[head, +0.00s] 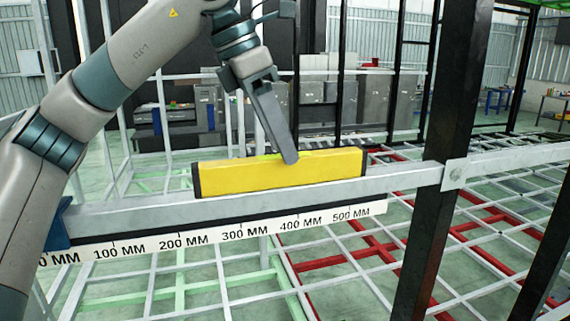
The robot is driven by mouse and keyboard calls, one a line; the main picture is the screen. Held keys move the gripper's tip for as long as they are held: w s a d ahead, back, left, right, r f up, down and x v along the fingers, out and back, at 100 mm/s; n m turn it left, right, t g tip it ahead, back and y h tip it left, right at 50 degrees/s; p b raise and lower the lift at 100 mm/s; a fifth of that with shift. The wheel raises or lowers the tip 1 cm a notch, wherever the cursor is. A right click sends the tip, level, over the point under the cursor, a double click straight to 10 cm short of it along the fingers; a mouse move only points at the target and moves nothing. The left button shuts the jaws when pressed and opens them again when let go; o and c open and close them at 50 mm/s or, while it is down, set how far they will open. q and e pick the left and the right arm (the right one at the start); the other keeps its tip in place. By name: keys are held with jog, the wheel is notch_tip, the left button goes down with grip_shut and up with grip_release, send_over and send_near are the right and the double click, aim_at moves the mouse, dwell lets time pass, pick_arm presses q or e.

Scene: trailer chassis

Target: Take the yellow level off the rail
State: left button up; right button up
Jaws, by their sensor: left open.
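The yellow level (245,177) lies along the top of the grey rail (130,212), with dark end caps at both ends. My left gripper (290,160) points down over the level, right of its middle. One finger shows clearly, its tip in front of the level's upper edge; the other finger is mostly hidden. The gripper is open; whether the finger touches the level, I cannot tell. My right gripper is not in view.
A ruler strip (240,232) with millimetre marks runs below the rail. A dark upright post (447,130) stands right of the level. A blue piece (57,225) sits at the rail's left end. White, red and green frame bars lie below.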

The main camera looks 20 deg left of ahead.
aim_at(285, 170)
pick_arm(q)
jog(key=shift+f+p, duration=0.3)
jog(key=shift+p, duration=0.1)
jog(key=shift+p+x, duration=0.55)
jog(key=shift+x, duration=0.45)
jog(key=shift+w+d+f, duration=0.1)
jog(key=shift+f, duration=0.45)
grip_shut()
